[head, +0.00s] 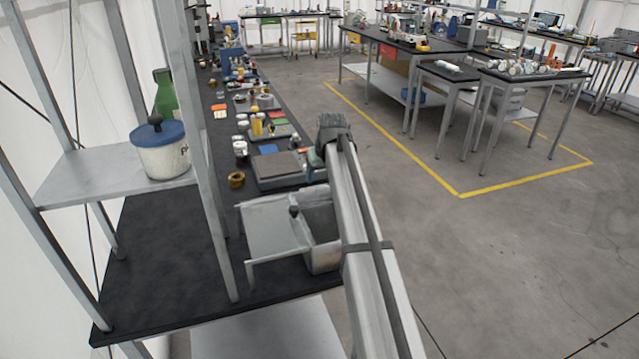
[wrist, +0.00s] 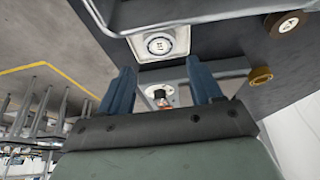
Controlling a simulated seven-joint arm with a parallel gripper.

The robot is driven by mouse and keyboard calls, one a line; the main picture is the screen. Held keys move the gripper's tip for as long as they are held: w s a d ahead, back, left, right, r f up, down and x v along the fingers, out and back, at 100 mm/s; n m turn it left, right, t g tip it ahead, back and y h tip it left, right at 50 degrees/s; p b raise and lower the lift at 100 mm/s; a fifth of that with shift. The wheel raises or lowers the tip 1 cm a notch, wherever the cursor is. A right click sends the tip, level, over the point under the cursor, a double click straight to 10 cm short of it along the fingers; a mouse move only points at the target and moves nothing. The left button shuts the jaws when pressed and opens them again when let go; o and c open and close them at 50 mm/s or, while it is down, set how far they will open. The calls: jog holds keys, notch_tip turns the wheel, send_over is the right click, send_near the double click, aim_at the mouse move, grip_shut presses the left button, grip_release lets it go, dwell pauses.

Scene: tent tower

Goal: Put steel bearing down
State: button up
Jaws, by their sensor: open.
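My gripper (wrist: 161,66) is open in the wrist view, its two blue-grey fingers well apart with nothing clamped between them. In the head view the end of my arm is beside the right edge of the black bench, and its fingers cannot be made out. A round, ringed metallic piece (wrist: 160,43), perhaps the steel bearing, shows within a pale square recess beyond the fingertips, apart from them. I cannot tell its exact identity or depth. In the head view no steel bearing can be picked out; my arm partly hides the grey bin (head: 322,225).
A bronze ring (head: 236,180) lies on the bench left of a flat grey scale (head: 278,168). Several small parts crowd the bench behind.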

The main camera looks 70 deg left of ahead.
jog(key=shift+v, duration=2.15)
